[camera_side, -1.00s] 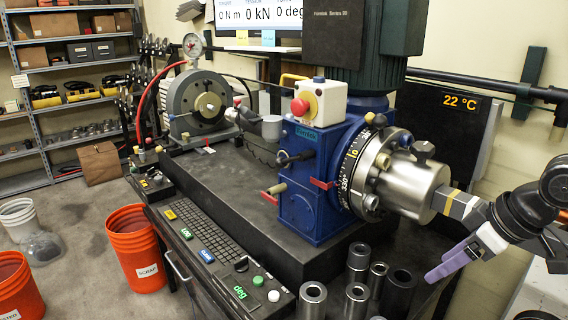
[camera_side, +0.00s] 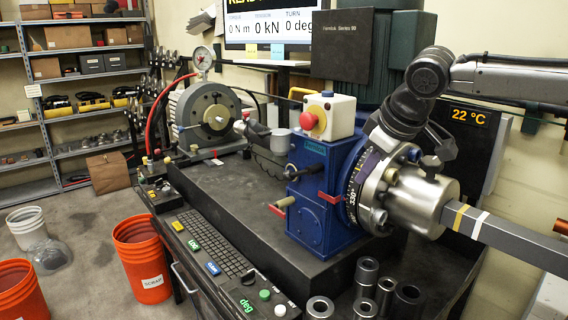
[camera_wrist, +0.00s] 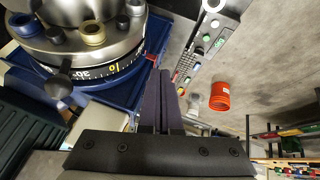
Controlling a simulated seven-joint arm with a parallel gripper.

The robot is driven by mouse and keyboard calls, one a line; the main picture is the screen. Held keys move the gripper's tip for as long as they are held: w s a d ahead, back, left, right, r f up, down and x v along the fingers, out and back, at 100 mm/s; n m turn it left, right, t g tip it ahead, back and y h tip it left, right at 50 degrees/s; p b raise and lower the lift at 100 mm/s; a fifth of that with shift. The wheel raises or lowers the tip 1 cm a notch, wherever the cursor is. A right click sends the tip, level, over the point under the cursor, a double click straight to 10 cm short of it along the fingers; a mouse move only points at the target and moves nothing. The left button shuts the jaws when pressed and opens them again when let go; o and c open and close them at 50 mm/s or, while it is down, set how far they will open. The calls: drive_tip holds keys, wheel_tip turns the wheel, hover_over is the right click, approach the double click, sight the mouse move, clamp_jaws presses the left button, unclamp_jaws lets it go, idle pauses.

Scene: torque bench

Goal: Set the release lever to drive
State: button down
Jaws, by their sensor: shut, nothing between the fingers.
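On the blue gear housing (camera_side: 318,215) in the side view, a short black-knobbed lever (camera_side: 300,171) sticks out to the left. Below it is a beige-handled lever (camera_side: 281,204) beside a red tag. I cannot tell which of the two is the release lever, and no drive mark is readable. My gripper shows in the wrist view (camera_wrist: 162,75) with its dark purple fingers shut and empty. It is beside the graduated dial (camera_wrist: 95,72) and the blue housing.
A steel chuck (camera_side: 420,200) holds a grey square bar (camera_side: 520,241) reaching right. A red emergency button (camera_side: 308,120) tops the housing. Several metal sockets (camera_side: 366,273) stand in front. A keyboard (camera_side: 215,245) lies at the bench's front. The screen (camera_side: 268,32) reads zeros.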

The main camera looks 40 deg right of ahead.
drive_tip(key=t+h, duration=0.1)
drive_tip(key=h, duration=0.1)
approach(303, 172)
drive_tip(key=w+a+r, duration=0.1)
drive_tip(key=w, duration=0.4)
drive_tip(key=shift+s+a+r+n, duration=0.15)
drive_tip(key=shift+s+a+n, duration=0.05)
drive_tip(key=shift+n, duration=0.1)
drive_tip(key=x, duration=1)
